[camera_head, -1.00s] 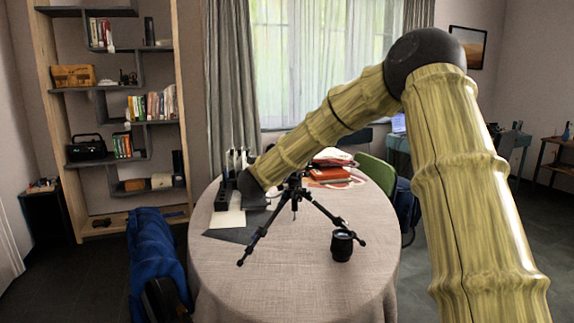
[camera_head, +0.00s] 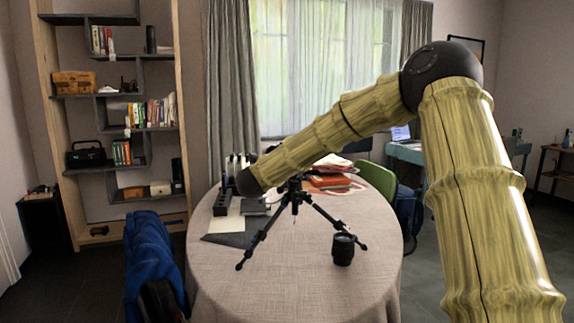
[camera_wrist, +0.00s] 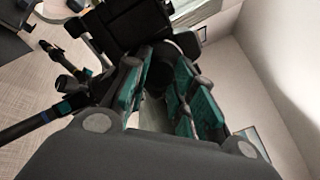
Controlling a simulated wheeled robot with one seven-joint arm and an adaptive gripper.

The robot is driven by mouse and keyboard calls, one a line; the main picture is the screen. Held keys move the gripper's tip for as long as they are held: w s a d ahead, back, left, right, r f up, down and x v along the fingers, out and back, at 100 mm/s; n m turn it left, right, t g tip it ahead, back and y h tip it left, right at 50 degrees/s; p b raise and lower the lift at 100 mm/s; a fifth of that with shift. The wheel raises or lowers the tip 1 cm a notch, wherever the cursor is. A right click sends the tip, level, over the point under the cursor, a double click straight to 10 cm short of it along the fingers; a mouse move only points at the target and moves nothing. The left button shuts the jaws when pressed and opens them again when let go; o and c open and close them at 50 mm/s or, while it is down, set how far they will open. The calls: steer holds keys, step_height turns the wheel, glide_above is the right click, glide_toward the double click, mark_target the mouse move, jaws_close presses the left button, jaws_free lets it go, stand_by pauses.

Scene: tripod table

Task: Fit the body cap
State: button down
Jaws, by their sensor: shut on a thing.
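My gripper (camera_wrist: 163,76) has teal-padded fingers, closed around a small dark round piece (camera_wrist: 156,82) that looks like the body cap, mostly hidden between them. A black camera body (camera_wrist: 135,24) is just beyond the fingertips in the wrist view. I cannot tell whether the piece touches it. The black tripod (camera_head: 296,195) stands with legs spread on the round table (camera_head: 300,270); its legs also show at left in the wrist view (camera_wrist: 35,122). In the head view my arm hides the gripper and the camera.
A black lens (camera_head: 343,249) stands upright on the table, right of the tripod. Dark upright items (camera_head: 222,201), a dark mat (camera_head: 232,238) and red-orange books (camera_head: 330,181) lie around the tripod. The table's front is clear. A blue jacket (camera_head: 150,255) is at the left.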

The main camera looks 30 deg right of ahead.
steer(key=shift+f+b, duration=0.15)
steer(key=shift+b, duration=0.4)
steer(key=c, duration=1.1)
jaws_free()
steer(key=shift+d, duration=0.1)
steer(key=shift+a, duration=0.2)
steer(key=shift+o, duration=0.2)
steer(key=shift+d, duration=0.1)
steer(key=shift+o, duration=1.3)
steer(key=shift+d, duration=0.1)
